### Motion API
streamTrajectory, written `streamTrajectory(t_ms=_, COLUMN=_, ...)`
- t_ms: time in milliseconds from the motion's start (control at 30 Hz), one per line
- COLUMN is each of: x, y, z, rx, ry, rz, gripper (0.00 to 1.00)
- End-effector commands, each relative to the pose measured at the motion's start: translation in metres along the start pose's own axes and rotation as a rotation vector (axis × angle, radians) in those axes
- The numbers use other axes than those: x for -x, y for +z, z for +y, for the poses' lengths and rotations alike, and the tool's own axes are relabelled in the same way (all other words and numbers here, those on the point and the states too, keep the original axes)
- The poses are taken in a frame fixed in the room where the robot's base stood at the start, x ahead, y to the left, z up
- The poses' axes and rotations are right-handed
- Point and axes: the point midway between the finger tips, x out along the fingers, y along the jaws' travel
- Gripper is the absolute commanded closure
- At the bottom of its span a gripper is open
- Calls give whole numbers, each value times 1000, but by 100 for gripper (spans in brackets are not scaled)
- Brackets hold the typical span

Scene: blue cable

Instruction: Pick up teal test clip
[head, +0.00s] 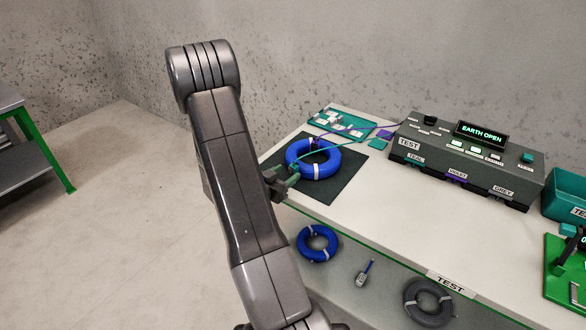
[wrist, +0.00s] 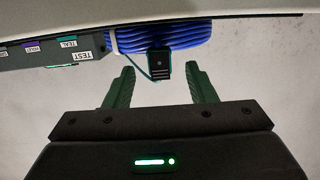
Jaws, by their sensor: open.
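The test clip (wrist: 159,65) shows in the wrist view as a small dark block with a thin teal lead, against the near side of the large blue cable coil (wrist: 165,35). In the head view this coil (head: 318,168) lies on a dark mat, and the clip cannot be told apart from my green fingers. My gripper (wrist: 159,84) is open, with one finger to each side of the clip's line. The clip sits around the level of the fingertips; whether they touch it is not clear. My gripper (head: 292,178) is at the coil's left edge in the head view.
The grey tester (head: 465,160) stands behind on the white bench (head: 400,220), its display reading EARTH OPEN. A teal board (head: 340,124) lies at the back. A smaller blue coil (head: 317,243), a tag (head: 365,273) and a grey coil (head: 428,302) are lower, in front.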

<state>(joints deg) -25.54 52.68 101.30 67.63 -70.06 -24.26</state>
Motion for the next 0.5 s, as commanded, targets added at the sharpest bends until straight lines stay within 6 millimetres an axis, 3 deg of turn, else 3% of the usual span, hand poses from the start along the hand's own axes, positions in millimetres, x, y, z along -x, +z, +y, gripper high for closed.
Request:
streamTrajectory(t_ms=200, x=-27, y=0, z=0, rx=-1, ry=2, rz=0, gripper=49)
streamTrajectory(t_ms=467, x=-30, y=1, z=-1, rx=-1, ry=-1, rz=0, gripper=49)
streamTrajectory(t_ms=500, x=-30, y=1, z=-1, rx=-1, ry=-1, rz=0, gripper=55)
